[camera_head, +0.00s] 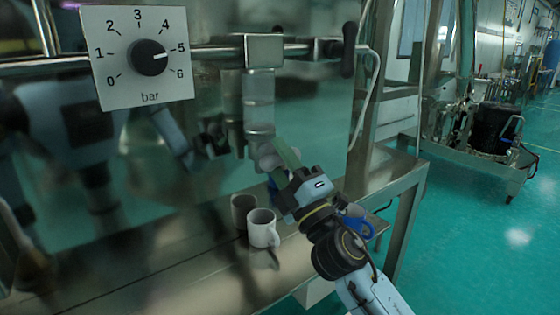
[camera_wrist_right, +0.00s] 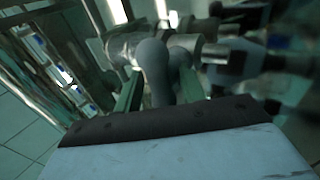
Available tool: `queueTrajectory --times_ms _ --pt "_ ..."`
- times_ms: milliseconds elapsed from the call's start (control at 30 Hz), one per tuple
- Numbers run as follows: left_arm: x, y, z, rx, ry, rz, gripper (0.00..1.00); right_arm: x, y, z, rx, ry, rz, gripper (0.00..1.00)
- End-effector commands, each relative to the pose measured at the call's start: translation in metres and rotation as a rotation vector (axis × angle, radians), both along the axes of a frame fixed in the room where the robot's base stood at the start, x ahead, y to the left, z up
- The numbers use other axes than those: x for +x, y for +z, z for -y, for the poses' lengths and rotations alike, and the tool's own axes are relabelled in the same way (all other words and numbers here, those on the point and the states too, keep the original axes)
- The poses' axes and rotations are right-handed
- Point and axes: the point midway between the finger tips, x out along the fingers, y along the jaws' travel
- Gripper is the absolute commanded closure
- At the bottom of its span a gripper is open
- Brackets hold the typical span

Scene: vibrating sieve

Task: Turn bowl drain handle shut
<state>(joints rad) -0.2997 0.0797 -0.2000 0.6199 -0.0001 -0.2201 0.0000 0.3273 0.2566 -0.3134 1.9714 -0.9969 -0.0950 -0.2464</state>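The bowl drain handle, a grey rounded lever (camera_head: 267,157), sits at the bottom of the vertical drain pipe (camera_head: 259,105) in the head view. My right gripper (camera_head: 282,160) is raised to it from the lower right. In the right wrist view the grey lever (camera_wrist_right: 155,72) stands between the two green fingers of the right gripper (camera_wrist_right: 160,92). The fingers are apart, with narrow gaps beside the lever, so I see no firm grip. The fingertips partly hide the lever in the head view. My left gripper is not in view.
A white mug (camera_head: 263,229) stands on the steel bench (camera_head: 165,265) below the drain. A dial panel (camera_head: 140,85) and a black-handled pipe (camera_head: 348,50) are above. A blue object (camera_head: 358,226) shows behind my right arm. The shiny wall reflects me.

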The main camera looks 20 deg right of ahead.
Motion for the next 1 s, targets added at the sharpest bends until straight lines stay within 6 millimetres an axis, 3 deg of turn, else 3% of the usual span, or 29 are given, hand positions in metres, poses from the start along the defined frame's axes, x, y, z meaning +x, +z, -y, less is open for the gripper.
queueTrajectory --times_ms 233,567,800,1000 --pt "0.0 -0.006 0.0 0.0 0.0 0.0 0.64 -0.014 -0.013 0.005 0.001 0.0 -0.003 0.6" --pt "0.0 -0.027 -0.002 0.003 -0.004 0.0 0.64 -0.069 -0.053 0.026 0.001 -0.001 -0.003 0.6" --pt "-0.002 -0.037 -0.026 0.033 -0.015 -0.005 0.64 -0.096 -0.071 0.036 0.002 0.0 -0.002 0.6" --pt "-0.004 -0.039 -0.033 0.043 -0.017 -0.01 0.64 -0.104 -0.075 0.039 0.0 0.0 0.0 0.6"
